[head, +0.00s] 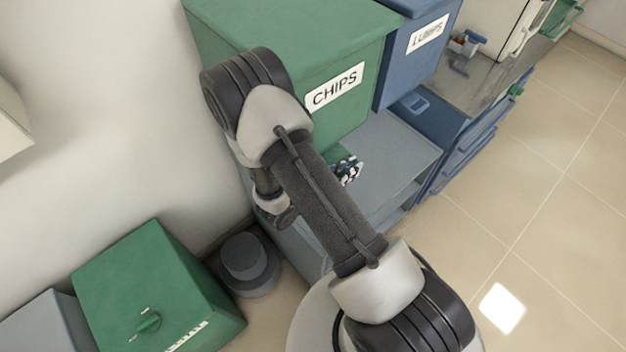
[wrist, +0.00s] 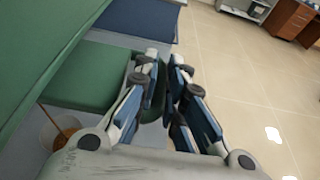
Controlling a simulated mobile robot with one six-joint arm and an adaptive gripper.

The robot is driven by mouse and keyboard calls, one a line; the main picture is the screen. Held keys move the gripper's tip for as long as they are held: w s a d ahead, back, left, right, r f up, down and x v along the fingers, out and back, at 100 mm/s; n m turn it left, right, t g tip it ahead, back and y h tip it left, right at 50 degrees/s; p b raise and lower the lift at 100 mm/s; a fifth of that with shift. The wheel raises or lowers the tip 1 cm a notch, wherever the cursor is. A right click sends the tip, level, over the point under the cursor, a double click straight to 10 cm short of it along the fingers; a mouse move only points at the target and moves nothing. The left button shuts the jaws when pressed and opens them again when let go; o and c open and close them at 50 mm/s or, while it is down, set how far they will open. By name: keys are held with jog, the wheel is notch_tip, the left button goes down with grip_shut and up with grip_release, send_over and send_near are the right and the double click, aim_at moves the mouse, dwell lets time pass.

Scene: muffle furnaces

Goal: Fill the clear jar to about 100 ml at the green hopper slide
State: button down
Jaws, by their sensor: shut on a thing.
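The green hopper (head: 295,65) labelled CHIPS stands at the top of the head view; its side (wrist: 40,45) fills the upper left of the wrist view. The flat green slide (wrist: 95,78) sticks out from under it. My gripper (wrist: 167,85) is shut on the slide's dark green end piece (wrist: 154,98). In the head view my gripper (head: 348,170) is mostly hidden behind my arm. The clear jar (wrist: 48,133) stands below the hopper at the lower left, partly cut off by my gripper body. Brown material is in it, and a thin brown stream comes down to it. Its level cannot be read.
A blue hopper (head: 418,45) labelled LUMPS stands beside the green one. Both are over a grey bench (head: 400,150). A green box (head: 150,285) and a dark grey round object (head: 250,262) are at lower left. The tiled floor (head: 540,200) at right is clear.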

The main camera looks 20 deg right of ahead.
jog(key=shift+w+a, duration=0.3)
jog(key=shift+w, duration=0.45)
jog(key=c, duration=1.6)
grip_release()
jog(key=shift+a+r, duration=0.1)
jog(key=shift+a, duration=0.05)
